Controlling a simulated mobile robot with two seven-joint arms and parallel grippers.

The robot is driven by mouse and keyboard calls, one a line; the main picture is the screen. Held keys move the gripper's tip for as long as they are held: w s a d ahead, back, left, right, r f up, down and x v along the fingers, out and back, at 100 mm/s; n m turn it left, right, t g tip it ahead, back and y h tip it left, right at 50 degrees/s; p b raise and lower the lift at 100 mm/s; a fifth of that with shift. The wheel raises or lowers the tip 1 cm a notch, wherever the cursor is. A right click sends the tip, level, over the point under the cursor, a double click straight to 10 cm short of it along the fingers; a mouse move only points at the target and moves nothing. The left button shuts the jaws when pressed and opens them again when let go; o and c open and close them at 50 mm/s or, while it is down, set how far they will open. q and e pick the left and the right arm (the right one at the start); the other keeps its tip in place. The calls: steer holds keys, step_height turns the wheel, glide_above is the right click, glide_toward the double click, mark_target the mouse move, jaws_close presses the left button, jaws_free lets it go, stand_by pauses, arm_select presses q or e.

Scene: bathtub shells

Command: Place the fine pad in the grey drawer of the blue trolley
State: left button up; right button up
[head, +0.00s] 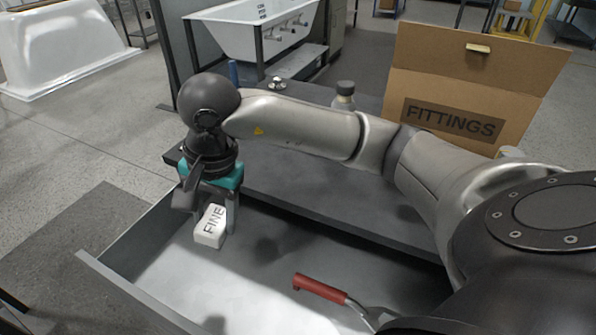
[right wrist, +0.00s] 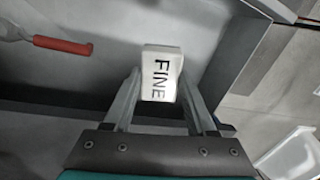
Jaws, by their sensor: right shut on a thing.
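The fine pad (head: 211,227) is a small white block marked FINE. My right gripper (head: 212,222) is shut on it, with its fingers pointing down. The pad also shows between the fingertips in the right wrist view (right wrist: 160,75). Gripper and pad are over the open grey drawer (head: 172,281), near its left end in the head view. I cannot tell whether the pad touches the drawer floor. The drawer's grey inside also shows in the right wrist view (right wrist: 125,55). My left gripper is not in view.
A red-handled tool (head: 320,288) lies in the drawer, well apart from the pad. A dark top surface (head: 330,200) lies behind the drawer, with a bottle (head: 344,97) and an open cardboard FITTINGS box (head: 480,70) farther back. The drawer floor's middle is clear.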

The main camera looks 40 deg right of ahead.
steer(key=d+r+m+g+h, duration=0.1)
steer(key=d+r+m, duration=0.15)
steer(key=d, duration=0.45)
steer(key=shift+g, duration=0.3)
step_height(320, 180, down, 15)
steer(key=b, duration=0.5)
steer(key=shift+s+d+f, duration=0.1)
steer(key=shift+s+f, duration=0.05)
steer(key=shift+f, duration=0.75)
step_height(320, 180, down, 2)
steer(key=shift+f+b, duration=0.1)
steer(key=shift+b, duration=0.5)
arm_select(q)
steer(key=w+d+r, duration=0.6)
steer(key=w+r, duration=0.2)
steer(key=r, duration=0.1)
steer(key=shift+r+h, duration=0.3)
arm_select(e)
steer(key=shift+f, duration=0.35)
steer(key=o, duration=1.2)
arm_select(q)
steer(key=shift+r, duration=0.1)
